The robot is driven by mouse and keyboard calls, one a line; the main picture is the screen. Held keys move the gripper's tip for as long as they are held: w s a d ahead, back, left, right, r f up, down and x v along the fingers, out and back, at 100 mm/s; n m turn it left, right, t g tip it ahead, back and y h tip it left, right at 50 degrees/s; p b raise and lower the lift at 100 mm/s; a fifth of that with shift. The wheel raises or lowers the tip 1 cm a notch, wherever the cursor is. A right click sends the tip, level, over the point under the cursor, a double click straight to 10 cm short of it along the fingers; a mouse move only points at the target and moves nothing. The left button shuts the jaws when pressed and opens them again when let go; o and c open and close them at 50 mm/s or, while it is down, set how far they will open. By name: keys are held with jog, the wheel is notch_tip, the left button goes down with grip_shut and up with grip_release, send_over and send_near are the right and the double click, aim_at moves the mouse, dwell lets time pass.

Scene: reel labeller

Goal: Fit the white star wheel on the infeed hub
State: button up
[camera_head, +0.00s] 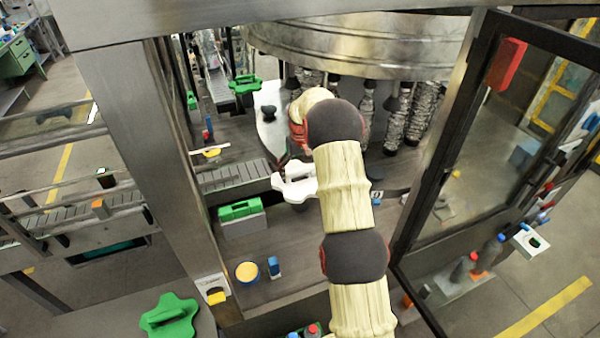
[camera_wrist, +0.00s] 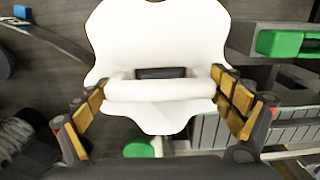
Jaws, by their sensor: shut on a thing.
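The white star wheel (camera_wrist: 155,45) fills the upper middle of the wrist view, with a raised bar handle (camera_wrist: 160,91) across it. My gripper (camera_wrist: 158,100) is shut on this handle, with a finger pad at each end of it. In the head view the star wheel (camera_head: 295,182) shows left of my arm, over the machine deck near the end of the conveyor. My arm hides part of the wheel and most of the gripper there. I cannot make out the infeed hub; the wheel or my arm may cover it.
A conveyor (camera_head: 230,176) runs in from the left. A green-topped box (camera_head: 240,215), a yellow-topped tin (camera_head: 247,272) and a small blue item (camera_head: 274,267) stand on the deck. A green star wheel (camera_head: 170,316) lies at lower left. An open framed door (camera_head: 470,140) stands right of my arm.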

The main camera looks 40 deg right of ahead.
jog(key=shift+f, duration=0.1)
jog(key=o, duration=1.3)
jog(key=shift+f, duration=0.1)
notch_tip(320, 180, up, 12)
jog(key=shift+r, duration=0.1)
